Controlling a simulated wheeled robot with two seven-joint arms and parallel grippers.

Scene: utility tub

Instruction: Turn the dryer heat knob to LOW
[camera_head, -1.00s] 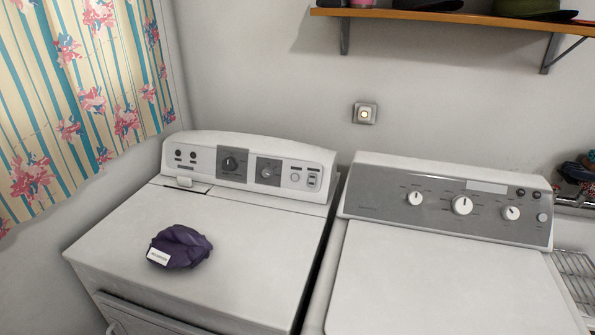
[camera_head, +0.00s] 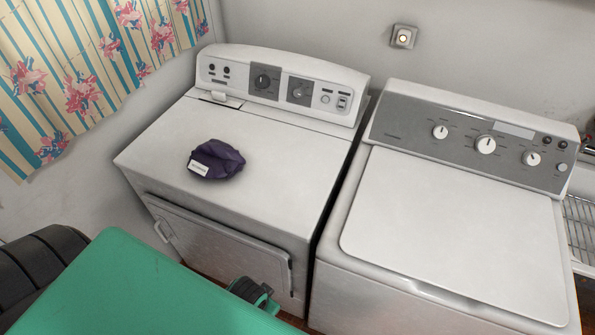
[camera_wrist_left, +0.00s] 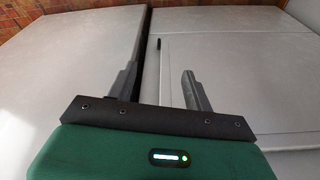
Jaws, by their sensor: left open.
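The dryer (camera_head: 255,195) is the white machine at left with a front door. Its raised back panel carries two dark knobs on grey plates, a left knob (camera_head: 262,82) and a right knob (camera_head: 297,91). The lettering is too small to read, so I cannot tell which is the heat knob or its setting. My left gripper (camera_wrist_left: 158,90) shows in the left wrist view with its two grey fingers apart and nothing between them. White appliance panels lie beyond the fingers, away from the knobs. My right gripper is not in view.
A purple cloth item with a white tag (camera_head: 216,160) lies on the dryer top. A washer (camera_head: 450,220) with white knobs stands at right, across a narrow dark gap. My green arm part fills the bottom left. A patterned curtain (camera_head: 85,80) hangs at left.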

